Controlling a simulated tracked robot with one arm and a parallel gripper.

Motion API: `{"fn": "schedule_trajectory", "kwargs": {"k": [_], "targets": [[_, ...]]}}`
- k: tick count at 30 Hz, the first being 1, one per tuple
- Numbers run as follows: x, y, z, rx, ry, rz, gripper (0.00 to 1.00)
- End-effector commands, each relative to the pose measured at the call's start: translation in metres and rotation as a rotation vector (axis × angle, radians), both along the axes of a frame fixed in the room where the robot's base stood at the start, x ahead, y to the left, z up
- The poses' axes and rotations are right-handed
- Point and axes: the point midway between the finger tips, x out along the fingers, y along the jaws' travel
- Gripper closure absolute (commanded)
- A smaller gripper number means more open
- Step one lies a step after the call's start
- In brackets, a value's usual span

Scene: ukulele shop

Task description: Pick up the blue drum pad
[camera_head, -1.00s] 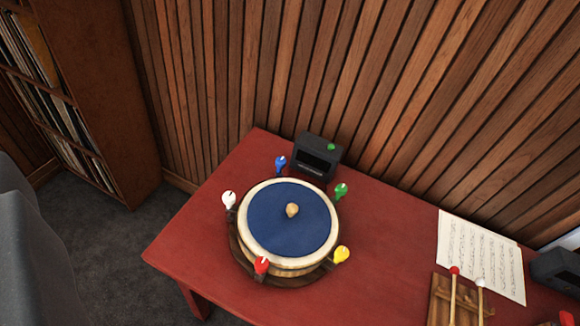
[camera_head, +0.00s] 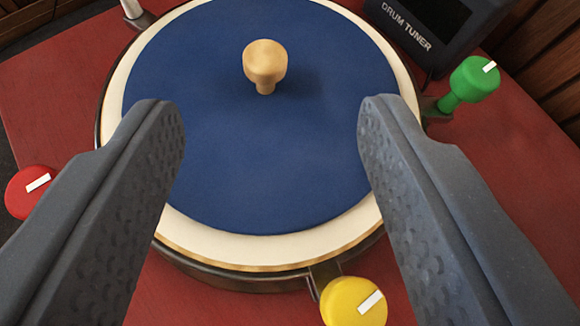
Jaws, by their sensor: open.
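The blue drum pad (camera_head: 240,165) is a flat round disc lying on top of the drum (camera_head: 265,254), whose cream rim shows around it. A small wooden knob (camera_head: 265,63) stands up from the pad, above its middle in the picture. My gripper (camera_head: 266,105) is open and empty, with one grey finger on each side of the picture over the pad. The knob lies beyond the fingertips, between their lines. I cannot tell how high the fingers are above the pad.
Coloured tuning pegs surround the drum: red (camera_head: 30,192) at left, yellow (camera_head: 353,301) at the near side, green (camera_head: 474,79) at right. A dark drum tuner box (camera_head: 435,30) stands at the upper right. The red table (camera_head: 500,160) is bare at right.

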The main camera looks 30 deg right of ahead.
Motion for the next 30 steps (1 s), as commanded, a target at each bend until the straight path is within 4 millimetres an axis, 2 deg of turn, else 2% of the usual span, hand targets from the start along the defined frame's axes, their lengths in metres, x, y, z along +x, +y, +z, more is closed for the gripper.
{"fn": "schedule_trajectory", "kwargs": {"k": [3,7,21,30], "targets": [[-0.011,-0.002,-0.017,0.039,-0.016,0.006,0.50],[-0.010,-0.001,-0.025,0.051,-0.028,0.012,0.50],[0.048,-0.012,-0.058,0.052,-0.028,0.015,0.50],[0.063,-0.015,-0.065,0.050,-0.028,0.013,0.50]]}}
